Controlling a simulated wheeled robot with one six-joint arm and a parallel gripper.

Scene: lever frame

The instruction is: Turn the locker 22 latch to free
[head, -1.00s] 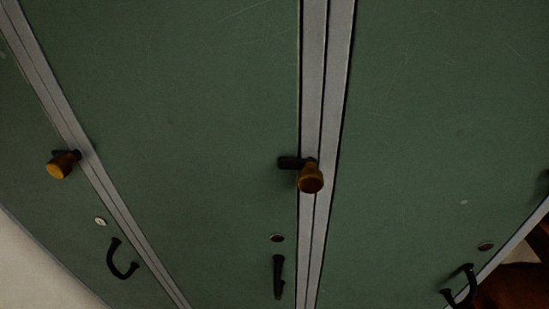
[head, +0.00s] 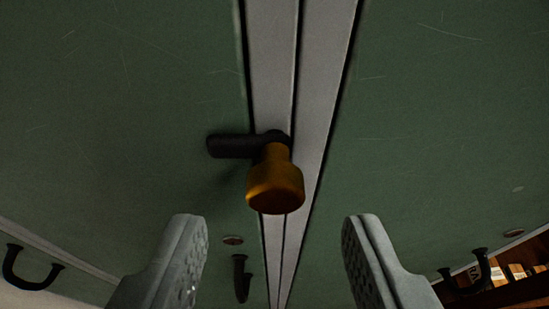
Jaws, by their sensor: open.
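A latch with an amber-brown knob (head: 275,185) and a dark arm (head: 232,146) sits on the grey strip between two green locker doors. The arm points left across the edge of the left door (head: 120,110). No number shows, so I cannot tell which locker it is. My gripper (head: 275,235) is open and empty. Its two grey fingers stand apart, low in the view, one on each side below the knob. Neither finger appears to touch the knob.
A dark handle (head: 241,278) and a small round lock (head: 233,240) are below the latch. Other dark handles show at the far left (head: 30,272) and lower right (head: 480,272). Brown shelving with labelled items (head: 500,280) is at the bottom right.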

